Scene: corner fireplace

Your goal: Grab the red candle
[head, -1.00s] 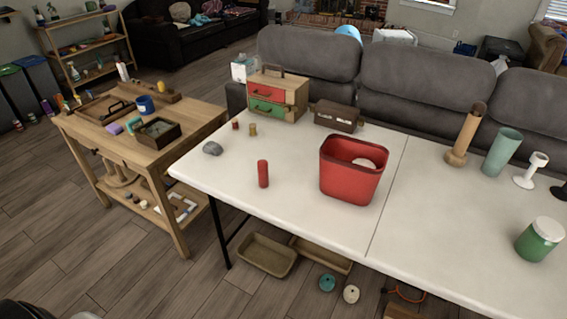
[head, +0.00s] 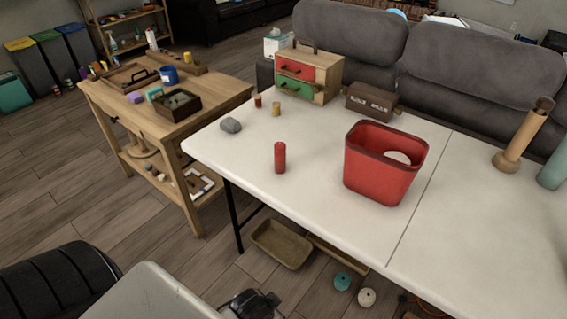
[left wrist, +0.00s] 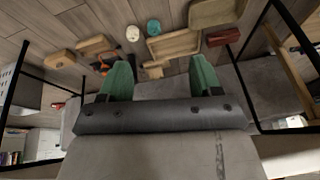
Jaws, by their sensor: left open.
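The red candle (head: 280,158) stands upright on the white folding table (head: 310,210), left of a red bin, in the head view. Nothing touches it. My left gripper (left wrist: 160,80) shows in the left wrist view with two green fingers spread apart and nothing between them. That view looks toward the floor and items low under a table, and the candle is not in it. In the head view parts of my arm show at the bottom left, below the table edge and well apart from the candle. My right gripper is in neither view.
The red bin (head: 382,175) stands right of the candle. A grey stone (head: 231,125), two small cylinders and a drawer box (head: 308,75) are behind it. A wooden workbench (head: 215,95) stands left. The tabletop in front of the candle is clear.

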